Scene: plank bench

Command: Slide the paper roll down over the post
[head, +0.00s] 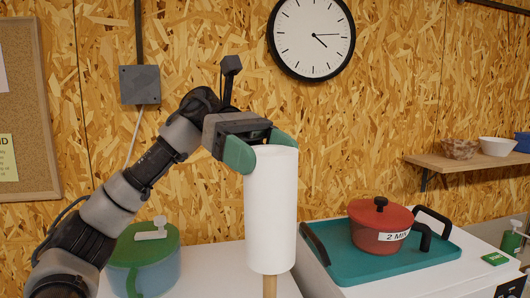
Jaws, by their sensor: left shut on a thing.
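The white paper roll (271,212) is upright in the head view, a little right of the picture's middle. My left gripper (262,150) is shut on its top end, with green fingertips on either side. A light wooden post (270,287) shows directly below the roll's lower end, in line with it. The roll hides whatever part of the post is behind or inside it, so I cannot tell how far the roll is around it. The post's base is out of the picture. My right gripper is not in view.
A green-lidded pot (146,262) stands on the white surface to the left, behind my left arm. A teal tray (385,262) with a red lidded pot (380,228) lies to the right. A wooden shelf (470,161) with bowls is on the wall.

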